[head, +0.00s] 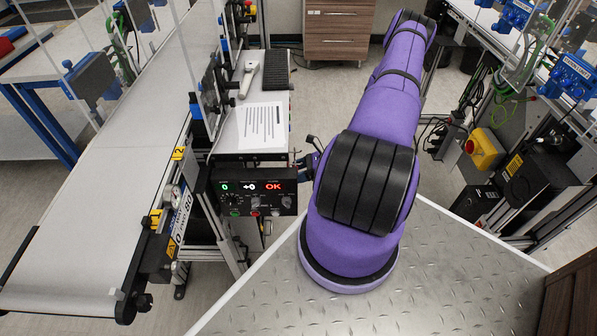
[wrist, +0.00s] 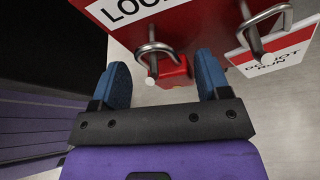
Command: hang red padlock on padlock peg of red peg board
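A metal loop passes around this peg, and a small red body, apparently the red padlock (wrist: 174,70), shows just behind the peg end. My gripper (wrist: 164,78) has its blue fingers wide apart on either side of the peg and the red body. A gap shows between each finger and the red body, so it is open. In the head view my gripper and the board cannot be made out.
A second metal peg (wrist: 250,28) with a loop carries a white tag (wrist: 276,52) to the right. In the head view, a conveyor belt (head: 115,190), a control box (head: 252,192) and a paper sheet (head: 262,126) lie left of my arm.

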